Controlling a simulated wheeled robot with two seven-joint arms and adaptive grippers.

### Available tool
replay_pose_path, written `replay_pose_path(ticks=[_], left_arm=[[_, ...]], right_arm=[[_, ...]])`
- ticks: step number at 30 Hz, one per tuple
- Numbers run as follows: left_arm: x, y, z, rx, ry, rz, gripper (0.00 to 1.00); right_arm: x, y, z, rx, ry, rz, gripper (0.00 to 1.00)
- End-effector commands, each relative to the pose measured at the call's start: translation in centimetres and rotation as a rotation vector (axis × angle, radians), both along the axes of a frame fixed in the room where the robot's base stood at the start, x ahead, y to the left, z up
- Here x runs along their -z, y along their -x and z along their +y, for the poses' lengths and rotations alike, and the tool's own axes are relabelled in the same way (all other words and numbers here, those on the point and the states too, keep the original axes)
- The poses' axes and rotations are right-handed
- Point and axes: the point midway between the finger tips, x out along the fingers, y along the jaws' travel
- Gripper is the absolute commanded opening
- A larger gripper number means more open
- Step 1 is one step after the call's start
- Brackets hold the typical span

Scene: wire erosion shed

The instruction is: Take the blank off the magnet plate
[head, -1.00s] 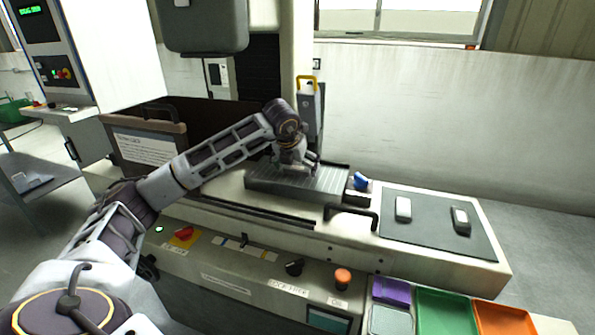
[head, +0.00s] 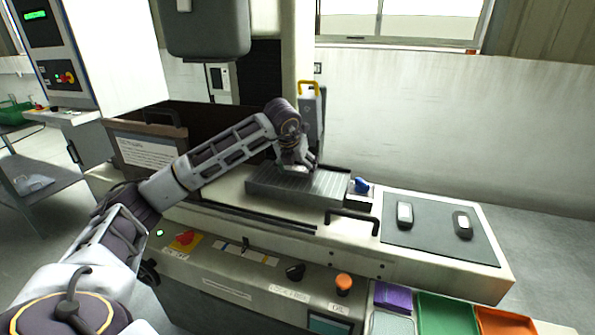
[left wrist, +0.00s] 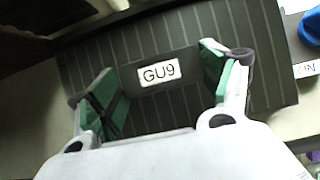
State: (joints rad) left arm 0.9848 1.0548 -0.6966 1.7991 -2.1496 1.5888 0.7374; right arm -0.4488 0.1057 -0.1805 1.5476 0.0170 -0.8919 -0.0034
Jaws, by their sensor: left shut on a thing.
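The magnet plate (head: 330,192) is a grey ribbed slab on the machine bed in the head view; its ribs (left wrist: 270,60) also show in the left wrist view. My left gripper (head: 300,169) is over its back part. In the left wrist view my left gripper (left wrist: 163,90) has a green-padded finger on each side of a dark block, the blank (left wrist: 190,60), with a white label reading GU9. It is shut on the blank. In the head view the blank is mostly hidden by the gripper, and I cannot tell whether it touches the plate. My right gripper is not in view.
A blue knob (head: 361,185) sits at the plate's right end. A yellow-handled upright part (head: 310,100) stands behind it. A dark mat (head: 440,228) with two small blocks lies to the right. A black handle (head: 352,217) and colored trays (head: 446,308) are in front.

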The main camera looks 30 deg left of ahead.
Motion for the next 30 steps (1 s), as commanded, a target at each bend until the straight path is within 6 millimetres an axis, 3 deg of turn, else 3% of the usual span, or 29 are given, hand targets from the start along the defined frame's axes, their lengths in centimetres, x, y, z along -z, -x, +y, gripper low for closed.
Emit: replay_pose_path(ticks=[16,24,30], left_arm=[[-7.4,-0.1,0.0,0.000,0.001,-0.005,0.38],[-8.8,0.0,0.0,0.001,0.001,-0.004,0.38],[-8.8,0.0,0.0,0.000,0.000,-0.003,0.38]], right_arm=[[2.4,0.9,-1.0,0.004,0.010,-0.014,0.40],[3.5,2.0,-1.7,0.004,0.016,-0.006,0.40],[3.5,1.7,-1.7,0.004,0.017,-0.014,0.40]])
